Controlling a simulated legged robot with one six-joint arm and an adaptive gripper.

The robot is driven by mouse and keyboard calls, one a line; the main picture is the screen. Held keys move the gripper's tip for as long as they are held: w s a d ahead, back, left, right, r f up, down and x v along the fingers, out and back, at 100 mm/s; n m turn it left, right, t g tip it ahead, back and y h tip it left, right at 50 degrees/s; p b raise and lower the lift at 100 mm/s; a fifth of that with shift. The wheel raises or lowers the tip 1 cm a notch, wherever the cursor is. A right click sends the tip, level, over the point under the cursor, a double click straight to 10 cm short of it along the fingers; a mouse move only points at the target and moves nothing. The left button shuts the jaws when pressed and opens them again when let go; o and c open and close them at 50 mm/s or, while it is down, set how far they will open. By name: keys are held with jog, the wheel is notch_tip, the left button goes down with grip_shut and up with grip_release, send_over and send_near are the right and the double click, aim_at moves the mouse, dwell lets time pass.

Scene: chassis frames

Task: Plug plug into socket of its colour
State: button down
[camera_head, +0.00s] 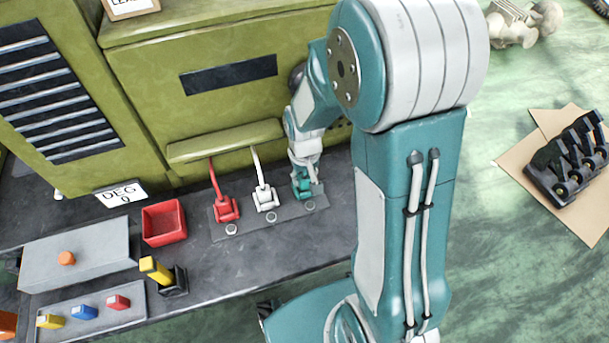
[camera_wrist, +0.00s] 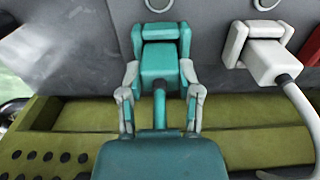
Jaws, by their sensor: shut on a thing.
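A teal plug (camera_wrist: 160,64) with a short cable sits at the right end of a dark strip, its front against the strip's surface. My gripper (camera_wrist: 160,92) is shut on it, one finger on each side; in the head view my gripper (camera_head: 304,178) covers part of the teal plug (camera_head: 302,190). A white plug (camera_head: 265,198) with a white cable sits beside it on the strip, and also shows in the wrist view (camera_wrist: 262,52). A red plug (camera_head: 227,209) with a red cable is left of the white one. How deep the teal plug sits is hidden.
A red open box (camera_head: 164,223) stands left of the strip. Yellow, blue and red blocks lie on a grey plate (camera_head: 90,325) at lower left, near a yellow piece (camera_head: 154,270) in a black holder. The green cabinet (camera_head: 215,95) rises behind.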

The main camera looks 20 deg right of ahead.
aim_at(304, 177)
jog(key=shift+a+f, duration=0.1)
jog(key=shift+c, duration=1.5)
grip_release()
jog(key=shift+a, duration=0.1)
jog(key=shift+r, duration=0.3)
notch_tip(304, 177, up, 12)
jog(key=s+r+t, duration=0.5)
jog(key=s+r, duration=0.6)
jog(key=s, duration=0.3)
jog(key=shift+r+t, duration=0.25)
jog(key=shift+t, duration=0.05)
